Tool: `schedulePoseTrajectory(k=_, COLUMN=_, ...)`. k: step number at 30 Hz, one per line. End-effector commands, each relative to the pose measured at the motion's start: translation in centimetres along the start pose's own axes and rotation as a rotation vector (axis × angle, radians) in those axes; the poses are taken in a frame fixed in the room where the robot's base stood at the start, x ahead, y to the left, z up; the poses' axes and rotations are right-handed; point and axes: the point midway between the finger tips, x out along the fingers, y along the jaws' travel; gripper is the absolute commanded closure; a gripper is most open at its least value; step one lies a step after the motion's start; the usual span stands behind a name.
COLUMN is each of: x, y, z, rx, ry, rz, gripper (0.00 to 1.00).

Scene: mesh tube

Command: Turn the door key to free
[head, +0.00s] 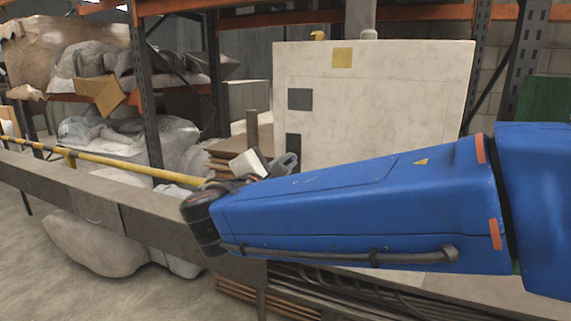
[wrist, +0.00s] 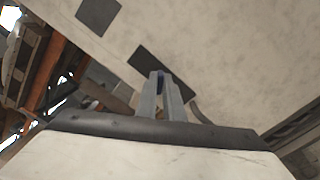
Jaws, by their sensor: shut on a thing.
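A pale, stained cabinet (head: 385,105) stands behind my blue arm in the head view. It fills the upper right of the wrist view (wrist: 235,60), seen at a slant. A dark rectangular plate (wrist: 178,72) is on its face; it also shows in the head view (head: 293,146), its lower part hidden by my arm. My gripper (wrist: 163,75) has its two grey fingers close together in front of this plate.
A yellow square (head: 342,58) and a grey square (head: 300,99) are on the cabinet's face. A long grey beam (head: 95,198) and a yellow striped bar (head: 110,162) run across the left. Shelving with wrapped bundles (head: 185,140) stands behind.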

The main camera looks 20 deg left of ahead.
Motion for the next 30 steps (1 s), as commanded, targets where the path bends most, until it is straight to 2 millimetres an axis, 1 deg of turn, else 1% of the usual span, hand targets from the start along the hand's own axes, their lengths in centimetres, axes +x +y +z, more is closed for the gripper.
schedulePoseTrajectory(k=9, x=0.01, y=-0.15, z=-0.02, rx=0.287, ry=0.0, rz=-0.001, gripper=1.0)
schedulePoseTrajectory(k=15, x=0.01, y=-0.21, z=-0.04, rx=0.433, ry=-0.001, rz=-0.001, gripper=1.0)
schedulePoseTrajectory(k=22, x=0.01, y=-0.25, z=-0.06, rx=0.542, ry=-0.001, rz=-0.001, gripper=1.0)
schedulePoseTrajectory(k=30, x=0.01, y=-0.28, z=-0.08, rx=0.594, ry=-0.001, rz=-0.001, gripper=1.0)
